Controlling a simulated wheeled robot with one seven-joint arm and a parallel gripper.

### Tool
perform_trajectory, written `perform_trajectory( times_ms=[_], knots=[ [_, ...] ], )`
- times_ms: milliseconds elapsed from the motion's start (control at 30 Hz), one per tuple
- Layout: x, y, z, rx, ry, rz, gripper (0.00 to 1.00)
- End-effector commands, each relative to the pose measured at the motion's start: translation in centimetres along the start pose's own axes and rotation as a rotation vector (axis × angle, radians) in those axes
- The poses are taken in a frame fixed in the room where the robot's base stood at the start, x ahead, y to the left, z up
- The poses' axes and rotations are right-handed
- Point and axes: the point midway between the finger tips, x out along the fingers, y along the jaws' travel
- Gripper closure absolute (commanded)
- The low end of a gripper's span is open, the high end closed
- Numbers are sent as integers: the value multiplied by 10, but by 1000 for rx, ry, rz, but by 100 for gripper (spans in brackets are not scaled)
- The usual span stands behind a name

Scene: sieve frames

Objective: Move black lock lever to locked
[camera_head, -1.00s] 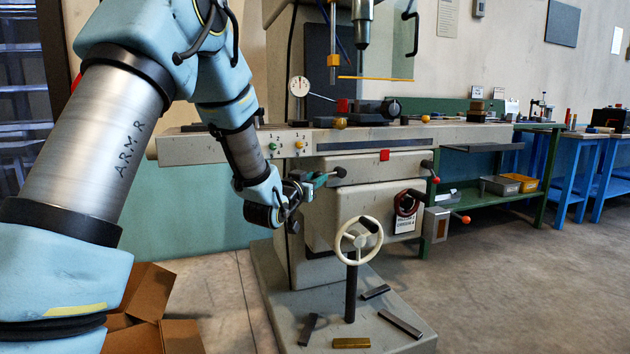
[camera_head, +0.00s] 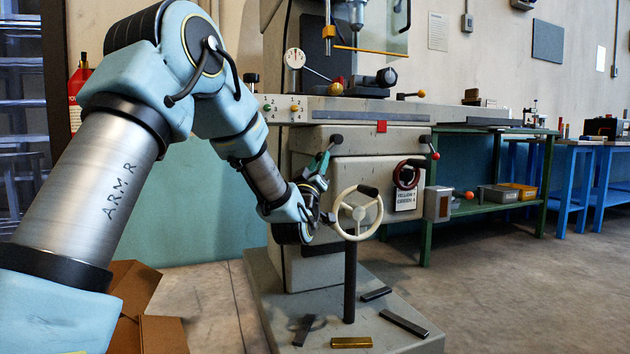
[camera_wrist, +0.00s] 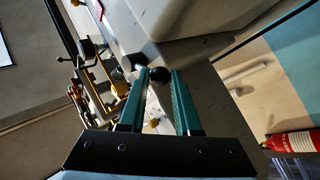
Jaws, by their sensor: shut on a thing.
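The black lock lever shows as a round black knob (camera_head: 336,140) on the front of the grey machine, below its long table. In the wrist view the black knob (camera_wrist: 160,75) sits between the ends of the two green fingers. My gripper (camera_head: 328,154) is shut on the lever, with its fingers tilted up to the right. It also shows in the wrist view (camera_wrist: 161,82). The lever's shaft and pivot are mostly hidden by the fingers, and I cannot read any lock marking.
A white handwheel (camera_head: 341,221) on a black post stands close to the right of my wrist. A second lever with a red ball (camera_head: 435,155) is farther right. Metal bars (camera_head: 352,342) lie on the machine's base. Open cardboard boxes (camera_head: 160,335) are on the floor.

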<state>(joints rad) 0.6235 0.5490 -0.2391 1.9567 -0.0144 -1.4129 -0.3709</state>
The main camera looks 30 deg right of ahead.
Motion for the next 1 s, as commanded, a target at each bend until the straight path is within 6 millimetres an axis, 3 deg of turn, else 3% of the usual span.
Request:
perform_trajectory(
  times_ms=[33, 233, 967, 1000],
  knots=[
    [-3, -4, 9, -25, 27, -1, 100],
    [-1, -1, 16, -103, 100, -6, 100],
    [3, 2, 17, -162, 159, -10, 100],
    [3, 2, 17, -162, 159, -10, 66]
  ],
)
